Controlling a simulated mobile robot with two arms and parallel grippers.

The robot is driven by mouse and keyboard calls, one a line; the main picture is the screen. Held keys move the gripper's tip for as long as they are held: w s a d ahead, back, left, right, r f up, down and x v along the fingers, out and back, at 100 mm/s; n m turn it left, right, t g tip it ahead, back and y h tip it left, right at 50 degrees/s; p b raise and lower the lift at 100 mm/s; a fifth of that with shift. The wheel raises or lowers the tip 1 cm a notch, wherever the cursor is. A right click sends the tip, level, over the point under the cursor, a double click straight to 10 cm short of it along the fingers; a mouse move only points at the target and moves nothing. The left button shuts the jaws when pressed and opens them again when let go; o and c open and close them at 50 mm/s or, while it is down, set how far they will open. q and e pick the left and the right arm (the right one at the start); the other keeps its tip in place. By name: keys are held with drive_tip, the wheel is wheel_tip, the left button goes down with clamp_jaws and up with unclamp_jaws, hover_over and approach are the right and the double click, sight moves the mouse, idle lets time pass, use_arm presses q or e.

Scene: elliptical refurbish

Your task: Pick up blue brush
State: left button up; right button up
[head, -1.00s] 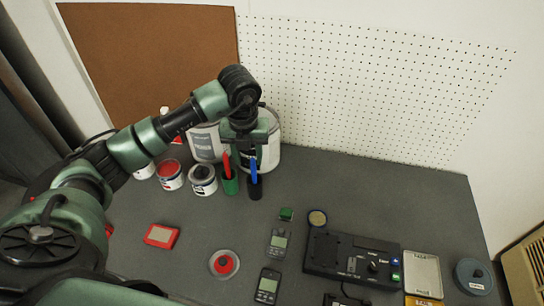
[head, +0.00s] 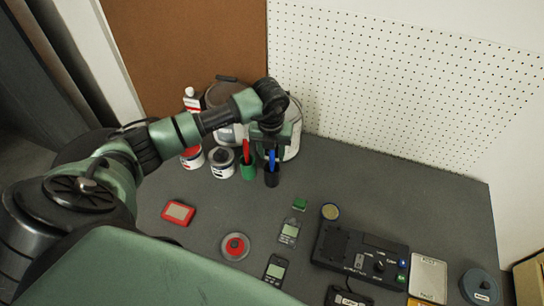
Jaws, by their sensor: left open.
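The blue brush (head: 272,161) stands upright in a black holder (head: 272,179) towards the back of the grey table. My left gripper (head: 270,149) is open and points down at the brush's top, which shows between or just in front of its fingers. The gripper hides the brush's upper end, and I cannot tell whether they touch. My right gripper is not in view.
A red brush (head: 246,152) stands in a green holder (head: 248,173) just left of the black one. Paint cans (head: 222,164) and larger buckets crowd behind and left. A black device (head: 355,252) lies front right. Table right of the holder is clear.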

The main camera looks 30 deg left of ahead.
use_arm(q)
drive_tip(key=c, duration=0.9)
drive_tip(key=shift+r, duration=0.15)
